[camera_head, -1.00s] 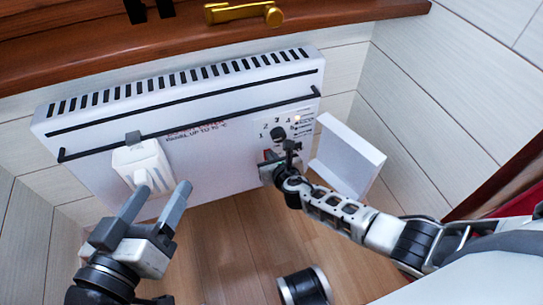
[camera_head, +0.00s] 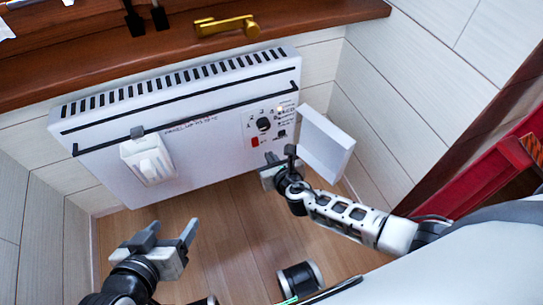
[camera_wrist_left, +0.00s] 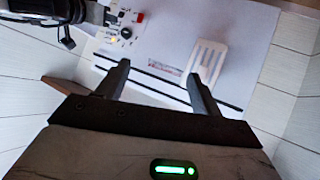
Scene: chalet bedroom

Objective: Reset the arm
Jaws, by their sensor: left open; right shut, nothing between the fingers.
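My left gripper (camera_head: 171,229) is open and empty, above the wooden floor and in front of a white panel heater (camera_head: 205,160). It also shows open in the left wrist view (camera_wrist_left: 159,70), with the heater beyond its fingers. My right gripper (camera_head: 279,157) is shut and empty, just below the heater's control panel (camera_head: 270,125), beside an open white flap (camera_head: 326,145). The panel has a black knob and a red switch. I cannot tell whether the right gripper touches the flap.
A white slotted holder (camera_head: 148,160) hangs from the heater's black rail. A wooden sill (camera_head: 100,60) with a brass handle (camera_head: 227,26) runs above. Red furniture (camera_head: 480,170) stands at the right. The floor (camera_head: 235,215) between the grippers is clear.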

